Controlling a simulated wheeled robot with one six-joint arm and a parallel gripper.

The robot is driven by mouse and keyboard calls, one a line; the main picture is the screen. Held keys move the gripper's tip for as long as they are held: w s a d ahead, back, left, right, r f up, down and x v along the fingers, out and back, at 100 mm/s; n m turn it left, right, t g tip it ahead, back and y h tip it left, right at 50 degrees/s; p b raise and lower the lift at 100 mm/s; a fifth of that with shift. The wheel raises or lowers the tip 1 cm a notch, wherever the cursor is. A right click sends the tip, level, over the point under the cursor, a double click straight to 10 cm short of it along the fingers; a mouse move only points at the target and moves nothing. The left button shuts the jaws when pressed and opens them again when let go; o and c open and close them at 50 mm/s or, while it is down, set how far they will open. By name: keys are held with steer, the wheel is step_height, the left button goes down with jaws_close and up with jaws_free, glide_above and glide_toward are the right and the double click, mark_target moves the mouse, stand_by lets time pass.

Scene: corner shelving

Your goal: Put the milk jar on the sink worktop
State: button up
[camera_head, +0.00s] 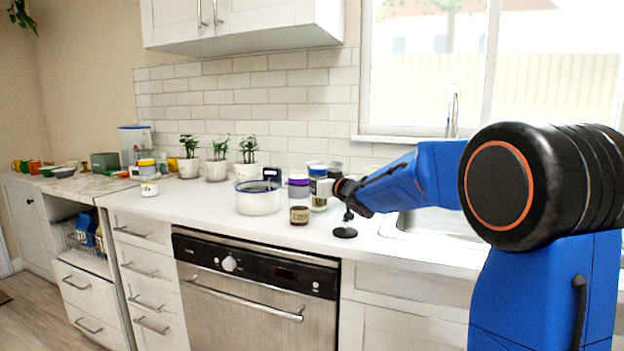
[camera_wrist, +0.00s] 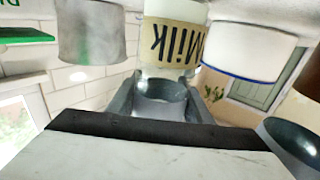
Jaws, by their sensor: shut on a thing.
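The milk jar (camera_wrist: 172,38) shows upside down in the wrist view, with a tan label reading "Milk" in black letters. My gripper (camera_wrist: 158,98) has its grey fingers at the jar's end, one on each side, shut on it. In the head view my gripper (camera_head: 338,188) is over the worktop at the group of jars, beside a jar with a dark label (camera_head: 319,190). The label cannot be read there, and the fingers are small. The white sink worktop (camera_head: 372,252) runs under the window, with the sink (camera_head: 440,222) partly hidden behind my arm.
Left of my gripper stand a purple-lidded jar (camera_head: 298,187), a small brown jar (camera_head: 299,215) and a white pot with a blue rim (camera_head: 258,198). A black round base (camera_head: 345,232) is below my gripper. Potted plants (camera_head: 216,168) line the wall. Worktop in front is clear.

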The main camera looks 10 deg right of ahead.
steer(key=shift+f, duration=0.85)
steer(key=o, duration=1.4)
steer(key=shift+f, duration=0.1)
steer(key=shift+c, duration=0.2)
steer(key=shift+r, duration=0.35)
steer(key=shift+s+d+r, duration=0.15)
steer(key=v, duration=0.6)
steer(key=shift+s+d+r, duration=0.1)
steer(key=shift+s+r, duration=0.2)
steer(key=shift+s, duration=0.1)
steer(key=shift+s+r, duration=0.1)
steer(key=shift+s, duration=0.1)
